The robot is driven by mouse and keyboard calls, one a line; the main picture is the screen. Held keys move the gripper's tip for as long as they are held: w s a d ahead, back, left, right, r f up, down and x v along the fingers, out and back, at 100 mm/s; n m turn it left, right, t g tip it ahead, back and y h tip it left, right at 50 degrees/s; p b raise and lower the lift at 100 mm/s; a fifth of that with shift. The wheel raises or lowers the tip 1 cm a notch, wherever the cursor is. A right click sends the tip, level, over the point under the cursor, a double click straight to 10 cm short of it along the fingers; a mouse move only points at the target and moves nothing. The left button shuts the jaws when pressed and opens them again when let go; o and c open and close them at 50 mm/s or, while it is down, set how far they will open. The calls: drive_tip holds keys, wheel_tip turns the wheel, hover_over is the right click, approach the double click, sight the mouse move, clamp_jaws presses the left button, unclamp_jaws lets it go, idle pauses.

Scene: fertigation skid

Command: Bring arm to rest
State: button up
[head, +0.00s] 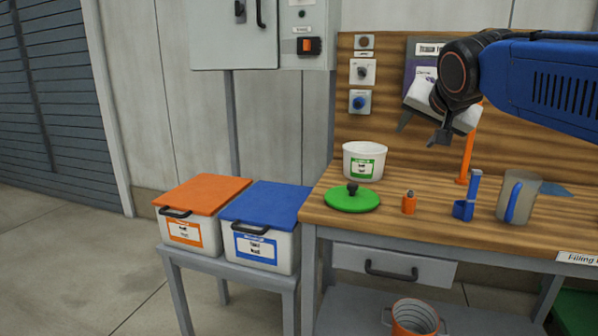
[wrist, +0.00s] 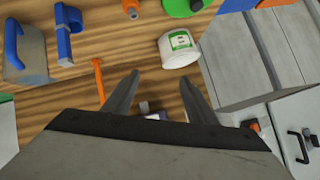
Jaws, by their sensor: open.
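My blue arm (head: 545,80) reaches in from the right in the head view. My gripper (head: 422,128) hangs in the air above the back of the wooden bench (head: 400,212), in front of the back panel. In the wrist view my gripper (wrist: 160,95) shows two dark fingers spread apart with nothing held between them. The bench top lies beyond the fingers. A white tub with a green label (head: 364,161) stands on the bench to the left of the gripper; it also shows in the wrist view (wrist: 178,50).
On the bench are a green lid (head: 352,200), a small orange bottle (head: 409,203), a blue scoop (head: 464,208), a jug with a blue handle (head: 528,192) and an orange upright post (head: 467,158). Orange-lidded (head: 185,232) and blue-lidded bins (head: 265,245) stand left. A grey cabinet (head: 235,35) hangs above.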

drive_tip(key=s+d+f+n+g, duration=0.1)
drive_tip(key=s+f+n+g, duration=0.2)
drive_tip(key=s+f, duration=1)
drive_tip(key=s+d+f+n+g+y, duration=0.1)
drive_tip(key=s+f+n+g, duration=0.2)
drive_tip(key=s+f, duration=1.1)
wheel_tip(320, 180, down, 6)
drive_tip(key=shift+s+d+f, duration=0.1)
drive_tip(key=shift+s+d, duration=0.05)
drive_tip(key=shift+s, duration=0.1)
